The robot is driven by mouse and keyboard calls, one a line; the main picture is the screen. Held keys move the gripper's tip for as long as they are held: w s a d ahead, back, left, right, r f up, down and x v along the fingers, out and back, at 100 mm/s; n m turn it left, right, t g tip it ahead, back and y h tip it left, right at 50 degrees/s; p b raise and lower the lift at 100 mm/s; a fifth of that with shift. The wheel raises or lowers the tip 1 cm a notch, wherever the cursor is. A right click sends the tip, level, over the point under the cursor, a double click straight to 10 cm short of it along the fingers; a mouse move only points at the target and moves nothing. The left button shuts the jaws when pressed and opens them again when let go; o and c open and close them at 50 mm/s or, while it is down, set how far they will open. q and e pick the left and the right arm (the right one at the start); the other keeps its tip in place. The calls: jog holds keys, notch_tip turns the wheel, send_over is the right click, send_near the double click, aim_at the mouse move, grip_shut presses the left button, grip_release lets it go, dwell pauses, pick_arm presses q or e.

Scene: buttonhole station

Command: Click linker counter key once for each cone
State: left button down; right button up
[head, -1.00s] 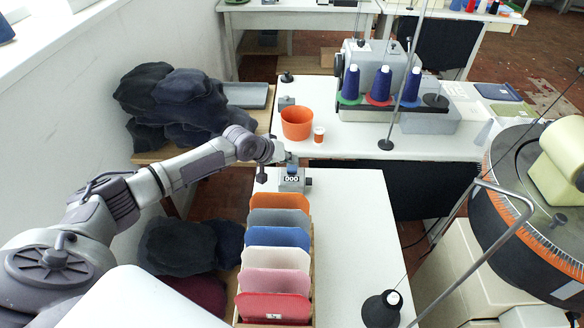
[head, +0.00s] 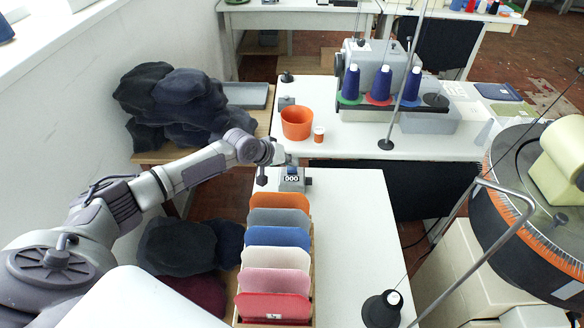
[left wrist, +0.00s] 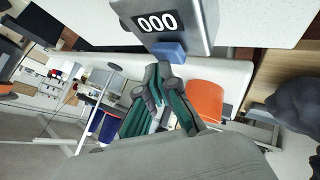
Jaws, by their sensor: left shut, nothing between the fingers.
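The grey counter (head: 291,184) stands at the far end of the near white table, behind the row of coloured cards. Its display reads 000, and it also shows at the top of the left wrist view (left wrist: 165,20). Its blue key (left wrist: 168,52) sticks out below the display in that view. My left gripper (left wrist: 158,74) is shut and empty, its fingertips close to the key; contact cannot be told. In the head view the gripper (head: 287,160) is small, beside the counter. Three blue thread cones (head: 383,84) stand on green, red and blue rests at the machine. My right gripper is not in view.
A card rack (head: 312,250) lies along the near table's left side. The table's middle right is clear.

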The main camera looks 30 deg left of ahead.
aim_at(290, 169)
pick_arm(q)
jog(key=shift+f, duration=0.5)
jog(key=shift+r, duration=0.1)
dwell(0.5)
jog(key=shift+r+p, duration=0.85)
jog(key=shift+r, duration=0.05)
notch_tip(290, 169, up, 5)
jog(key=p, duration=0.5)
jog(key=shift+r, duration=0.1)
dwell(1.5)
